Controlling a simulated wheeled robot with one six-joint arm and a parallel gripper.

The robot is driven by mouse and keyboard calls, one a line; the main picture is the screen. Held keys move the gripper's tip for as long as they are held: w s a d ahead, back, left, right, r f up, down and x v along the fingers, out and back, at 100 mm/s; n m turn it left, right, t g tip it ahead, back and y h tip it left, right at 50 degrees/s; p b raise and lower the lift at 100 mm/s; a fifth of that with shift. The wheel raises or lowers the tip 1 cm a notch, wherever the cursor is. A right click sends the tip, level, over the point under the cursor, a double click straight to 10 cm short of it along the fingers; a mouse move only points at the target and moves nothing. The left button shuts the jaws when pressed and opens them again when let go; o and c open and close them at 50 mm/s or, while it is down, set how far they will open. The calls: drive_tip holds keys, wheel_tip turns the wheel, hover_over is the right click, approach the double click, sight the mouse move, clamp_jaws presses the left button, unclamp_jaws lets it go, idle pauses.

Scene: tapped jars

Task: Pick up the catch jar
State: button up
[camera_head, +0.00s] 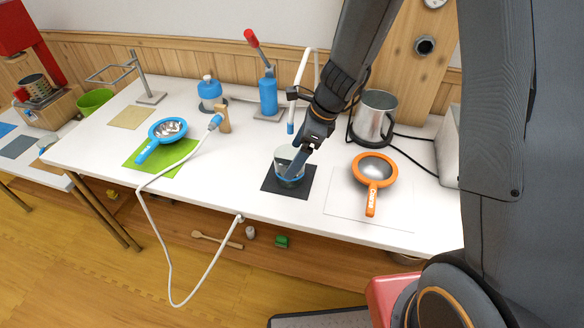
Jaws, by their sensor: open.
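A clear glass jar (283,156), which I take to be the catch jar, stands upright on a dark square mat (273,184) near the middle of the white table. Blue shows around its lower part; I cannot tell whether this is liquid or part of my gripper. My gripper (298,163) reaches down from the upper right, open, with its fingers at the jar. It covers the jar's right side. I cannot tell whether the fingers touch the glass.
A white upright tap pipe (301,70) stands just behind the jar. An orange-rimmed pan (373,170) lies close on the right, with a metal canister (375,115) behind. A blue strainer (166,130) on a green mat and a white hose (170,167) lie left. The table's front edge is near.

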drive_tip(key=x, duration=0.7)
drive_tip(key=shift+a+f, duration=0.1)
drive_tip(key=shift+a, duration=0.05)
drive_tip(key=c, duration=1.2)
drive_tip(key=shift+c, duration=0.2)
drive_tip(key=shift+r+p, duration=0.35)
drive_tip(key=shift+p, duration=0.15)
drive_tip(key=shift+s, duration=0.1)
